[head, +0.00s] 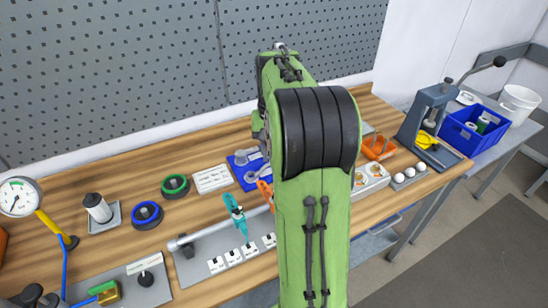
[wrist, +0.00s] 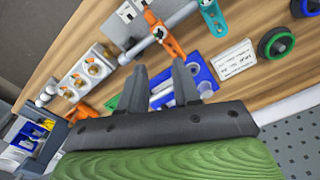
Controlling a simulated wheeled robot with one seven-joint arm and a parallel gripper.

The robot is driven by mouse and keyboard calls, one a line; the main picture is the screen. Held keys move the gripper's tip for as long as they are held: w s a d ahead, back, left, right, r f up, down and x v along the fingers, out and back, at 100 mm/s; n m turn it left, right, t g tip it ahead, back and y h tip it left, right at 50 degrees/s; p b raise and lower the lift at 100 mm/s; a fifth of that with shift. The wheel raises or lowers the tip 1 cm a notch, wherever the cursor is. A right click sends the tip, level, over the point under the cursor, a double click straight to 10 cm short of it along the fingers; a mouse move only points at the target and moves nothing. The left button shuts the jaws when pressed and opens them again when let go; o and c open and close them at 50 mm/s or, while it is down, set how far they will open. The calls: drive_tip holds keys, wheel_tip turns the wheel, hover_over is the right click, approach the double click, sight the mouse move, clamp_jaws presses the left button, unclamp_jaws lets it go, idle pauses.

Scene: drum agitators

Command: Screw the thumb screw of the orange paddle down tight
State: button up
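The orange paddle (wrist: 168,38) sits on a grey shaft (wrist: 140,46) in the upper middle of the wrist view. In the head view only a sliver of the orange paddle (head: 265,188) shows at the left edge of my arm. Its thumb screw is too small to make out clearly. My gripper (wrist: 160,68) is open, with an empty gap between its two dark fingers. The fingers show below the paddle in the wrist view and appear apart from it. My arm hides the gripper in the head view. A teal paddle (head: 238,217) is on the same shaft.
Green (head: 175,185) and blue (head: 147,215) rings lie left. A press (head: 430,115) and blue crate (head: 478,130) stand right. A grey pegboard (head: 120,75) rises behind the bench.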

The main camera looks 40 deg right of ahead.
drive_tip(key=f, duration=1.5)
drive_tip(key=shift+w+d+f+p, duration=0.15)
drive_tip(key=shift+d+f+p, duration=0.05)
drive_tip(key=shift+p, duration=0.2)
clamp_jaws()
